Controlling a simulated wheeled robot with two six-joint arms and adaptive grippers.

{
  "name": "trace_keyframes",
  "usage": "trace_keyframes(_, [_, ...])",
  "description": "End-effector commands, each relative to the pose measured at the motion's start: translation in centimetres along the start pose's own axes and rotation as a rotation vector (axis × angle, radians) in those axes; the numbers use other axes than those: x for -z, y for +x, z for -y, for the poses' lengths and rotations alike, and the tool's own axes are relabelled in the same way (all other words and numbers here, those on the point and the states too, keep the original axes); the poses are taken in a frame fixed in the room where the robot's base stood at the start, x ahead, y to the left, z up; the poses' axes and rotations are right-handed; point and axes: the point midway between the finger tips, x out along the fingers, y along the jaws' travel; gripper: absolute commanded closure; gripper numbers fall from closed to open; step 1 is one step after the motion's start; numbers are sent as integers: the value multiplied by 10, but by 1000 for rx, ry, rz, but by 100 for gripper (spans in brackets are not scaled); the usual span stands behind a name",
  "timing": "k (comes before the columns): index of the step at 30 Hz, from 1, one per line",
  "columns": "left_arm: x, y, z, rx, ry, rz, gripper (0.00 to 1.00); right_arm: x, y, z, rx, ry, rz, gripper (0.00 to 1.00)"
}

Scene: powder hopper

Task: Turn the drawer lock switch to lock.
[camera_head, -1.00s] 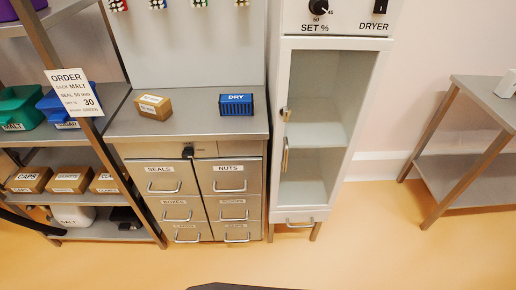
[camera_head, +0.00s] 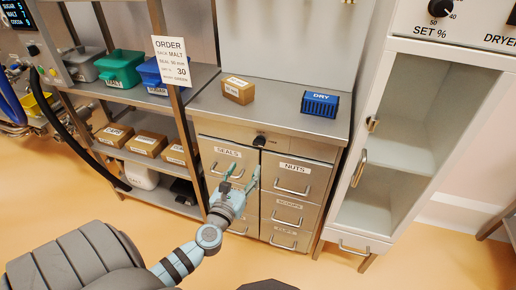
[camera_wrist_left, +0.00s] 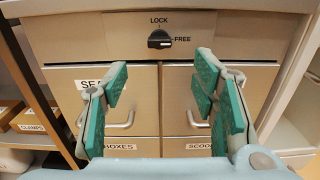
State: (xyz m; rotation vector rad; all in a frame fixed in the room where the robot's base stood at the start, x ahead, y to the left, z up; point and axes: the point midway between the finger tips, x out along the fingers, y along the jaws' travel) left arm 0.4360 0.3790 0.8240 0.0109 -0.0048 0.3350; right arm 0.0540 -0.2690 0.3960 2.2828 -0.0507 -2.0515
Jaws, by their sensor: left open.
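The drawer lock switch (camera_head: 259,141) is a black rotary knob on the metal panel above the drawers, under the counter. In the left wrist view the lock switch (camera_wrist_left: 159,39) sits below the word LOCK and left of FREE; its grip lies level, towards FREE. My left gripper (camera_head: 241,173) is open and empty in front of the SEALS drawer (camera_head: 228,163), below the switch. In the left wrist view its green-padded fingers (camera_wrist_left: 162,88) are spread apart, with the switch beyond and above them, untouched. My right gripper is out of view.
Drawer handles stick out around the gripper, such as on the NUTS drawer (camera_head: 296,178). The counter (camera_head: 270,112) overhangs above, with a cardboard box (camera_head: 238,90) and a blue DRY box (camera_head: 320,104). A shelf rack (camera_head: 165,98) stands left, a glass-door cabinet (camera_head: 376,215) right.

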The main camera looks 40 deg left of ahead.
Motion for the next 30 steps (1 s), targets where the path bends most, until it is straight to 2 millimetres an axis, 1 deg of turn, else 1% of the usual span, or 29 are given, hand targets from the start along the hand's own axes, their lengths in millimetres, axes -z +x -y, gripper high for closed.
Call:
trace_keyframes(5, [-1,48,0,-2,-5,2,47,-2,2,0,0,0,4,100])
trace_keyframes(6, [0,61,0,-3,-4,1,47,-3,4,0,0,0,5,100])
trace_keyframes(9, [1,89,-1,-3,-7,0,47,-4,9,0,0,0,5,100])
trace_keyframes(13, [2,114,-1,-2,-8,-2,47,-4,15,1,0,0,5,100])
trace_keyframes(15, [2,122,0,-1,-8,-3,47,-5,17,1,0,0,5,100])
trace_keyframes(18, [1,128,0,-1,-8,-3,47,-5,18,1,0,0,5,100])
trace_keyframes(25, [1,128,0,-1,-8,-4,47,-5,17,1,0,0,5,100])
trace_keyframes(26, [1,128,0,-1,-9,-4,48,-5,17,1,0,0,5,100])
trace_keyframes(30, [1,128,0,-1,-9,-4,71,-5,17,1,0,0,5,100])
